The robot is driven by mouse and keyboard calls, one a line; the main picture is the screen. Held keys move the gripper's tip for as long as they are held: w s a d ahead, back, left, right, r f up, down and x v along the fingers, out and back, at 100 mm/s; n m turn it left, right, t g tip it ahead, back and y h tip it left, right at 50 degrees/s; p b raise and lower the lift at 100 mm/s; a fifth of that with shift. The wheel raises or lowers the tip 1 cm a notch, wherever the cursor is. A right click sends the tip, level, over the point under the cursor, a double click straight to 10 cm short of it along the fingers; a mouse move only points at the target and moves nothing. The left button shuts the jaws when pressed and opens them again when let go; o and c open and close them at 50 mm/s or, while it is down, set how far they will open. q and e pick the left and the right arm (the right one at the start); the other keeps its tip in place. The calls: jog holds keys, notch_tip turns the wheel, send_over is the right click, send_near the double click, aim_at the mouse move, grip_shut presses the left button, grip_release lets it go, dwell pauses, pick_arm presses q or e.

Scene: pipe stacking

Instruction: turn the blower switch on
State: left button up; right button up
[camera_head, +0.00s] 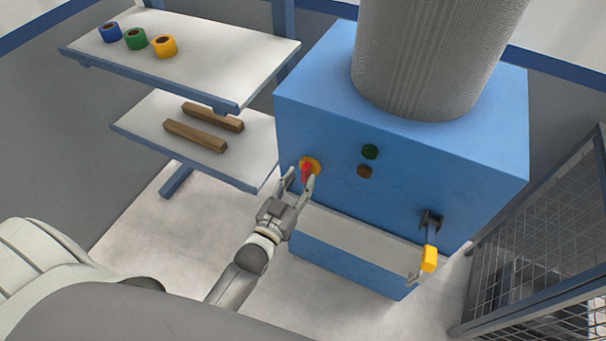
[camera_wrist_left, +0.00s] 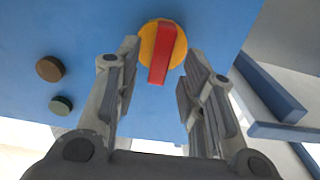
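The blower switch (camera_head: 309,167) is a red handle on a round yellow plate, on the front face of the blue blower cabinet (camera_head: 330,118). My left gripper (camera_head: 299,180) is at the switch, with its fingers open. In the left wrist view, the switch (camera_wrist_left: 162,50) lies between and just beyond the two fingertips of my left gripper (camera_wrist_left: 160,65). The red handle is slightly tilted there, and the fingers appear apart from it. My right gripper is not in view.
A green button (camera_head: 370,152) and a brown button (camera_head: 364,171) sit right of the switch. A yellow-handled lever (camera_head: 429,258) sticks out at lower right. A shelf (camera_head: 240,60) with tape rolls and a lower shelf (camera_head: 140,122) with wooden bars stand left. A mesh fence (camera_head: 535,262) is at right.

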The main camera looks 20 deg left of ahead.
pick_arm(q)
jog(key=shift+w+d, duration=0.1)
jog(key=shift+w, duration=1.2)
jog(key=shift+c, duration=0.4)
grip_shut()
